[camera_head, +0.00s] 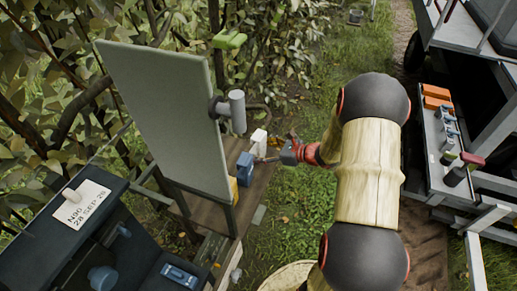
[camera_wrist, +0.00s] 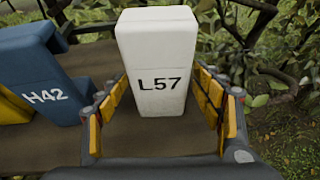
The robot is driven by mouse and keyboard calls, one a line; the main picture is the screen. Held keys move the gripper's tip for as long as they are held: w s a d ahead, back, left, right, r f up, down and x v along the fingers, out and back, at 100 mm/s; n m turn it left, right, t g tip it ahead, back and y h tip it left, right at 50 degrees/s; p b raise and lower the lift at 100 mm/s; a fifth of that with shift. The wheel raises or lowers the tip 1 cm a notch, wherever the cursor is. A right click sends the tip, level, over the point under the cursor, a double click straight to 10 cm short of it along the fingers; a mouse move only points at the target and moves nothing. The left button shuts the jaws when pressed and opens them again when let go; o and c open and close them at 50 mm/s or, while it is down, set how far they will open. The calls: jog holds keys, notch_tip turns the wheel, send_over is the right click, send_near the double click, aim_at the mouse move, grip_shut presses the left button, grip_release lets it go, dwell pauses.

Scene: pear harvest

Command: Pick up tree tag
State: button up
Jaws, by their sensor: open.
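A white tag block (camera_wrist: 158,55) marked L57 stands upright on a brown wooden shelf (camera_wrist: 140,135). My gripper (camera_wrist: 160,92) has its two yellow-padded fingers apart, one on each side of the block's lower part. I cannot tell whether either pad touches it. A blue tag block (camera_wrist: 45,70) marked H42 stands to the left, beside the left finger, with part of a yellow block (camera_wrist: 12,108) beyond it. In the head view the white block (camera_head: 258,137) stands behind the blue one (camera_head: 244,167), and my gripper (camera_head: 283,155) reaches in from the right.
A tall grey-green panel (camera_head: 165,110) rises left of the blocks, with a grey cylinder (camera_head: 237,110) at its edge. A dark cabinet with a date card (camera_head: 82,208) is at lower left. Leafy branches (camera_head: 60,60) stand behind. A cart tray (camera_head: 435,125) is at right, with grass between.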

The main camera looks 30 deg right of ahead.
jog(key=shift+w+a+f, duration=0.1)
jog(key=shift+w+f, duration=0.05)
jog(key=shift+w, duration=0.05)
jog(key=shift+c, duration=0.9)
jog(key=c, duration=1.1)
